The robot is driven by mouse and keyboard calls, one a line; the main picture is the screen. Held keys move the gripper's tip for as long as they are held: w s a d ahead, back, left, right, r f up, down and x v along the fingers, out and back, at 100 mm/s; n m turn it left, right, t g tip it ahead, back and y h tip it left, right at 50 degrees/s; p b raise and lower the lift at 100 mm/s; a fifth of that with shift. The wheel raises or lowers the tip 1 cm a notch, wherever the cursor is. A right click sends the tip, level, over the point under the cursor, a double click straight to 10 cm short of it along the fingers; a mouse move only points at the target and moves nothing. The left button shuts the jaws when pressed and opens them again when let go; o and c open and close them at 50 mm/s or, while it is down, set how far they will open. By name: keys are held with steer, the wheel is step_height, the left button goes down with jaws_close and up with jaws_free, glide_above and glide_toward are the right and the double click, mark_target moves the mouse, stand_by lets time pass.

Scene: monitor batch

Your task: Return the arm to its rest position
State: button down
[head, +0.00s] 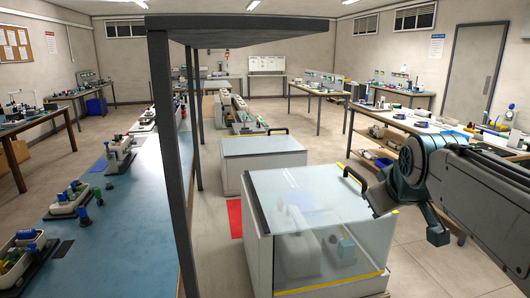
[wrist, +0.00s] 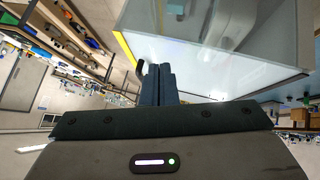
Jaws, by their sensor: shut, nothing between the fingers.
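My arm (head: 425,170) reaches in from the right in the head view, folded and bent, beside the near glass-topped case. My gripper (wrist: 159,78) shows in the wrist view, its dark fingers together with nothing between them. In the head view I cannot make out the fingertips clearly. The near case (head: 310,205) has clear panels, a white base, yellow edging and a black handle (head: 355,175) on top. It fills the upper right of the wrist view (wrist: 245,35), beyond the fingers.
A dark post (head: 172,150) and overhead beam stand left of the case. A blue-topped bench (head: 120,225) with several devices runs along the left. A second case (head: 262,150) stands behind. A workbench (head: 400,118) with items is beyond my arm. Bare floor (head: 420,262) lies right of the case.

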steer(key=s+a+f+m+g+p, duration=0.1)
steer(key=s+a+f+m+g, duration=0.1)
steer(key=s+f, duration=0.5)
steer(key=s+a+f+m+g+y+p, duration=0.1)
steer(key=s+a+f+m+g, duration=0.1)
steer(key=s+a+f+g, duration=0.2)
steer(key=s+a+f, duration=0.2)
steer(key=s+f, duration=0.2)
steer(key=f, duration=0.1)
steer(key=shift+s+a+f, duration=0.2)
steer(key=shift+s+f, duration=0.1)
steer(key=shift+f, duration=0.05)
steer(key=shift+d, duration=0.1)
